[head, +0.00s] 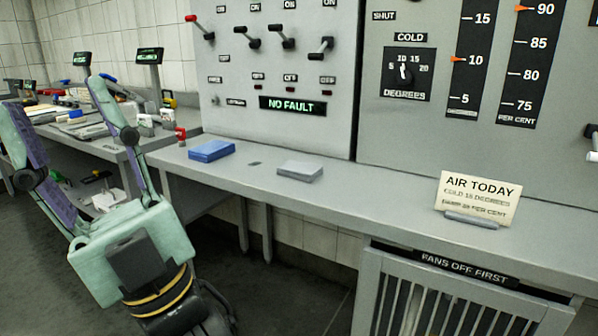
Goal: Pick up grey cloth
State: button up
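The grey cloth (300,170) looks like a flat, folded pad. It lies on the grey counter (385,190), below the NO FAULT panel, to the right of a blue folded cloth (211,151).
A small dark patch (254,163) lies between the cloths. A red-topped item (181,136) stands at the counter's left end. An AIR TODAY card (479,197) stands at the right. A cluttered bench (125,150) is at left. The counter between grey cloth and card is clear.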

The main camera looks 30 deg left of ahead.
aim_at(297, 170)
jog(key=u, duration=0.35)
jog(key=i+l+u, duration=0.1)
jog(key=l+u, duration=0.25)
jog(key=i+l+u, duration=0.1)
jog(key=u, duration=0.25)
jog(key=l+u, duration=0.75)
jog(key=l, duration=2.1)
jog(key=u, duration=0.05)
